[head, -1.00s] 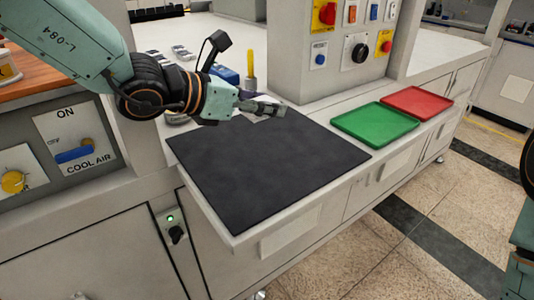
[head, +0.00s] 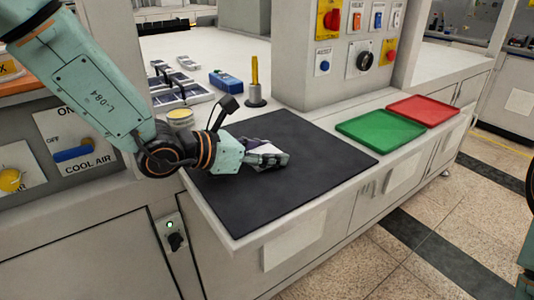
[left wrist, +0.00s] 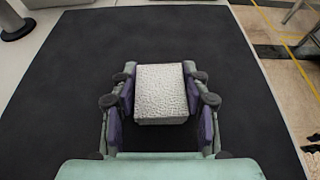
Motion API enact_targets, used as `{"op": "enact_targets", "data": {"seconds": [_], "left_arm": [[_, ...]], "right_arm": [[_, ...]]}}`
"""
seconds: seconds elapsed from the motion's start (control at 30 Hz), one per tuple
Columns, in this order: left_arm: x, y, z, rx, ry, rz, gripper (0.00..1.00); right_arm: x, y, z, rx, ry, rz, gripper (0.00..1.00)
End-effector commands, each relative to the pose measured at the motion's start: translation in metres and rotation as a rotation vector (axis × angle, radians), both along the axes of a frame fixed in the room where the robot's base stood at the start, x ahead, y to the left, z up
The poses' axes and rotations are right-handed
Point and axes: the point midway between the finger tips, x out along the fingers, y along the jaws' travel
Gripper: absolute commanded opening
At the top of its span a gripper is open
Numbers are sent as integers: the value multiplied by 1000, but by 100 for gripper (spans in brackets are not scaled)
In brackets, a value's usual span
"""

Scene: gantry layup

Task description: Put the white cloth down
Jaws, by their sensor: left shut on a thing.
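The white cloth (left wrist: 161,92) is a small folded block with a bumpy texture, seen between the two fingers in the left wrist view. My left gripper (head: 270,158) is shut on it, low over the black mat (head: 310,185); it also shows in the left wrist view (left wrist: 160,100). In the head view the gripper hides most of the cloth. I cannot tell whether the cloth touches the mat. My right gripper is not in view; only part of my right arm shows at the right edge of the head view.
A green tray (head: 380,127) and a red tray (head: 424,110) lie to the right of the mat. A yellow-topped tool on a round base (head: 256,92) and a blue block (head: 227,80) stand behind it. A control panel (head: 360,40) rises behind. The mat's front and right are clear.

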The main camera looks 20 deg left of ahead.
Motion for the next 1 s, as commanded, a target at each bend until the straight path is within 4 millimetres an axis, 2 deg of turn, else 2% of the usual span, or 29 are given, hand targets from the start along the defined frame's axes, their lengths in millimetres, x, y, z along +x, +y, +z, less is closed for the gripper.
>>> {"op": "enact_targets", "data": {"seconds": [0.27, 0.3, 0.53, 1.0], "left_arm": [[0, 0, -3, 0, -1, 0, 25], [0, 0, -3, 1, -1, 0, 49], [0, 0, -2, 0, 0, 0, 68], [-1, 2, 4, -3, 1, 2, 69]], "right_arm": [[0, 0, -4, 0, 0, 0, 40], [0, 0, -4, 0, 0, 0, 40], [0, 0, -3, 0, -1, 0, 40], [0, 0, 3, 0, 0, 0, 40]]}}
